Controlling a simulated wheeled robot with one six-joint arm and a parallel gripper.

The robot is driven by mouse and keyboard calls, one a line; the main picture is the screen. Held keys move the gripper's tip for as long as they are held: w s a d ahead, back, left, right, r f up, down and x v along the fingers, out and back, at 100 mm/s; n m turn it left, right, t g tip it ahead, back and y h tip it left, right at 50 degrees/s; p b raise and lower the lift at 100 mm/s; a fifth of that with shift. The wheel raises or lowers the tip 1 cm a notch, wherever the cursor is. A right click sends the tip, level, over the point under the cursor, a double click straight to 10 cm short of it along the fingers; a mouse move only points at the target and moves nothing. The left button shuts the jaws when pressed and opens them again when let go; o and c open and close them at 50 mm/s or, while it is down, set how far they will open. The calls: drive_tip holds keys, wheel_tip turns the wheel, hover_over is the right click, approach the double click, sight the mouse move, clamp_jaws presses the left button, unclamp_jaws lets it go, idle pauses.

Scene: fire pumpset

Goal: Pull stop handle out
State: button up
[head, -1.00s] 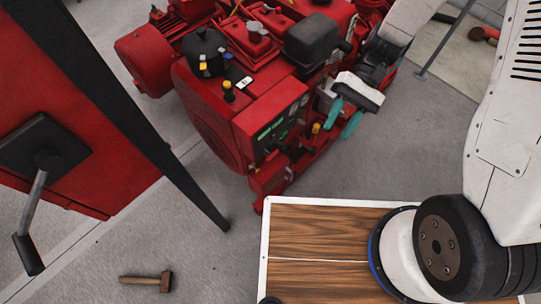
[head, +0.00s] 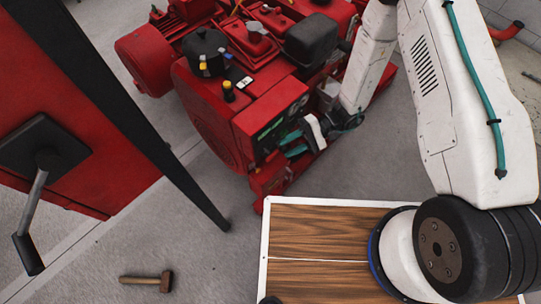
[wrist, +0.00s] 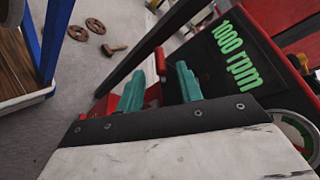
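The red pump engine (head: 222,125) stands at the top middle of the head view. My gripper (head: 291,144) is at the engine's front, below the panel. Its two teal fingers, also in the wrist view (wrist: 158,88), are apart. A dark and red part of the engine shows between and behind them. I cannot make out the stop handle clearly; the fingers and engine parts hide that area. I see nothing gripped.
A red cabinet (head: 60,120) with a black post and a crank lever (head: 37,200) stands at the left. A hammer (head: 147,281) lies on the floor. The wood-topped platform (head: 315,215) is in front.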

sight(276, 154)
drive_tip(key=x, duration=0.7)
